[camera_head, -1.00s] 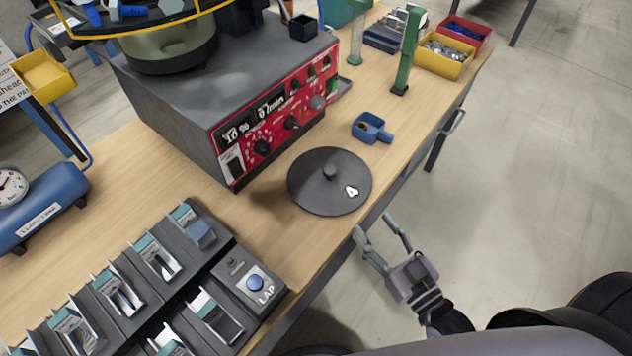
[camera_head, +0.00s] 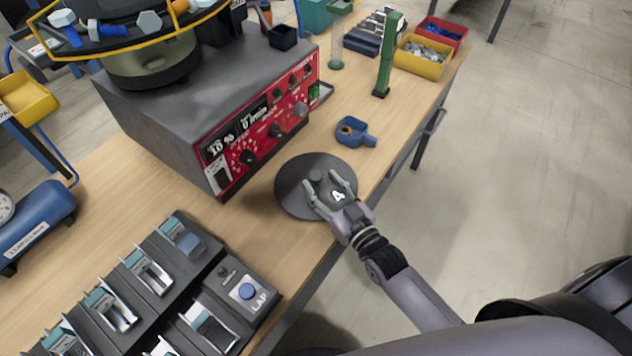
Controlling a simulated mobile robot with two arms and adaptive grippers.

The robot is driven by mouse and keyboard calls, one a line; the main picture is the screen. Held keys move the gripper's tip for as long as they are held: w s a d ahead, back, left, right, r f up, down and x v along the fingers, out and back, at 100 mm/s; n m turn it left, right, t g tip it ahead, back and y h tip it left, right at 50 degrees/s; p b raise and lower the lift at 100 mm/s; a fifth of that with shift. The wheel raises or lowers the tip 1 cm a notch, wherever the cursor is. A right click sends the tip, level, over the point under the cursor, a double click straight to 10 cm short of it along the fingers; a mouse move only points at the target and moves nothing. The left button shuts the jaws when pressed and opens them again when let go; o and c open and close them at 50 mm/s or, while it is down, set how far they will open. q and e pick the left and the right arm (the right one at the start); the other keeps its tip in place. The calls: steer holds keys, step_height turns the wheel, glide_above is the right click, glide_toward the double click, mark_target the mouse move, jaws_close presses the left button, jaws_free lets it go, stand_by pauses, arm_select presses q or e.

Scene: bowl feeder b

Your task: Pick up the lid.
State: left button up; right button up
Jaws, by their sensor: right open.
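The lid (camera_head: 290,192) is a dark grey disc with a small round knob (camera_head: 316,175) in its middle and a white "4" mark. It lies flat on the wooden table near the front edge, before the control box. My right gripper (camera_head: 324,183) is over the lid, its two fingers open and pointing at the knob, one on each side of it or just short of it. I cannot tell the exact height of the fingers above the lid. The gripper covers the lid's front right part. My left gripper is not in view.
The grey control box (camera_head: 160,125) with a red panel stands behind the lid, carrying the bowl feeder (camera_head: 150,65). A small blue scoop (camera_head: 354,132) lies right of the lid. A green post (camera_head: 386,60) stands farther back. A slotted tray unit (camera_head: 180,290) is front left.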

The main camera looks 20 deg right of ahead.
steer(key=shift+x, duration=1.1)
steer(key=shift+s, duration=0.1)
steer(key=shift+d, duration=0.1)
jaws_close()
